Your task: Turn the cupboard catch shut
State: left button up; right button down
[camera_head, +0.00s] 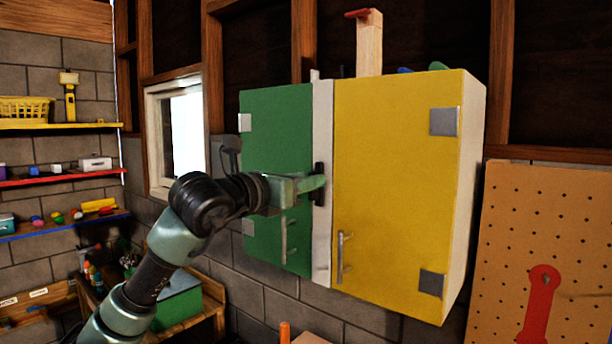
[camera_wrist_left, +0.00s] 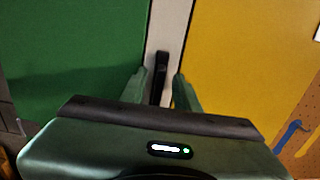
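The cupboard (camera_head: 400,180) hangs on the wall, with a green door on the left, a yellow door on the right and a pale strip between them. The black catch (camera_head: 319,198) is on that strip and looks upright; it also shows in the left wrist view (camera_wrist_left: 158,75). My left gripper (camera_head: 316,184) is at the catch, partly covering it. In the left wrist view its fingers (camera_wrist_left: 161,90) are apart, one on each side of the catch, with small gaps seeming to show. Whether they touch it I cannot tell. My right gripper is out of view.
Bar handles stand out from the green door (camera_head: 284,240) and the yellow door (camera_head: 342,257), below the catch. A pegboard (camera_head: 575,230) with a red tool is at the right. Shelves (camera_head: 60,180) and a bench (camera_head: 195,315) are at the left.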

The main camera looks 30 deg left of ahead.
pick_arm(q)
jog(key=shift+s, duration=0.15)
jog(key=shift+c, duration=0.3)
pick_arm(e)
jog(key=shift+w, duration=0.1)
pick_arm(q)
jog(key=c, duration=0.6)
grip_shut()
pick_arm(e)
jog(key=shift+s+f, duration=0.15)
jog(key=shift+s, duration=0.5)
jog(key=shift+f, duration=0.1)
pick_arm(q)
jog(key=shift+a+f+n+b, duration=0.25)
jog(key=shift+n+b, duration=1.3)
jog(key=shift+n, duration=1.4)
jog(key=shift+a+f+n+b, duration=0.25)
jog(key=shift+n+b, duration=1.35)
jog(key=shift+n, duration=1.4)
jog(key=shift+a+f+n+b, duration=0.15)
jog(key=shift+a+n+b, duration=0.15)
jog(key=shift+n+b, duration=1.95)
pick_arm(e)
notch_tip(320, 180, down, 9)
jog(key=p, duration=0.1)
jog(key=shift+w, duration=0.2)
pick_arm(q)
jog(key=shift+n, duration=0.9)
